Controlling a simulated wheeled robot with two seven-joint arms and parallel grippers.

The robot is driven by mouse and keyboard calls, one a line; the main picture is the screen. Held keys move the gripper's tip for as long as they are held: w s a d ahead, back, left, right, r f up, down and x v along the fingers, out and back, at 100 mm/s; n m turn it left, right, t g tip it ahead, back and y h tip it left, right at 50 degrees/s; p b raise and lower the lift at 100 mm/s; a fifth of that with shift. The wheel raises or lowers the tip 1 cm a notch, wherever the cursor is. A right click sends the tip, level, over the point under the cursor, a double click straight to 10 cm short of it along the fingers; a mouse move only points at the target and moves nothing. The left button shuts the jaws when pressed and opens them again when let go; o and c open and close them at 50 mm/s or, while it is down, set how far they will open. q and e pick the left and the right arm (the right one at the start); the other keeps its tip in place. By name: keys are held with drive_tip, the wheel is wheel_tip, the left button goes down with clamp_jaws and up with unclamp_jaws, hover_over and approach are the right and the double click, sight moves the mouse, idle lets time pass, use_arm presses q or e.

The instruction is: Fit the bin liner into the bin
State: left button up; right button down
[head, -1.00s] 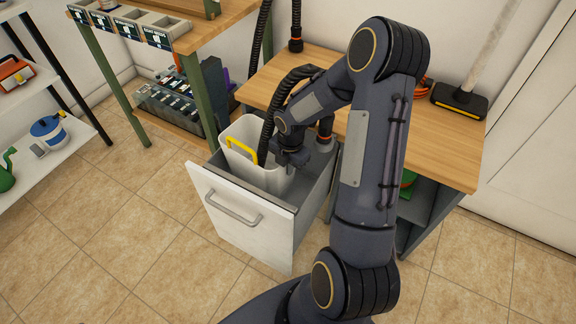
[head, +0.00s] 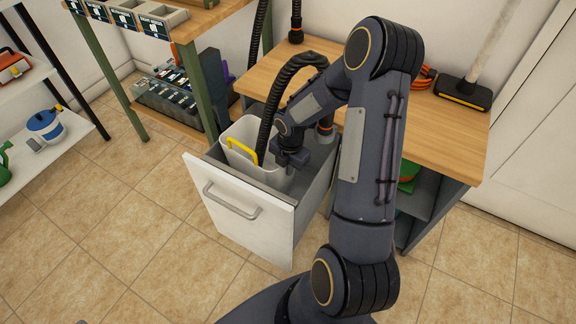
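A pale grey-white bin (head: 268,171) with a yellow handle (head: 240,150) stands upright in a pulled-out drawer (head: 243,213). My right arm reaches over it from the front. My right gripper (head: 291,160) points down at the bin's right rear rim, close to or touching it. Its fingertips are too small and dark to show whether they are open or shut. I cannot make out a separate liner; the inside of the bin is partly hidden by a black hose and my arm. My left gripper is not in view.
The black corrugated hose (head: 292,68) arches over the bin. A shelf unit (head: 170,20) stands at the left. The tiled floor at front left is clear.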

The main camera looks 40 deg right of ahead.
sight(287, 180)
idle(0.3)
drive_tip(key=shift+f+b, duration=1.35)
drive_tip(key=shift+f, duration=0.65)
drive_tip(key=c, duration=2.1)
unclamp_jaws()
drive_tip(key=o, duration=0.5)
drive_tip(key=shift+o, duration=0.2)
drive_tip(key=shift+r, duration=0.15)
wheel_tip(287, 180, up, 30)
drive_tip(key=p, duration=1.9)
drive_tip(key=shift+r+p, duration=0.15)
drive_tip(key=shift+p, duration=0.25)
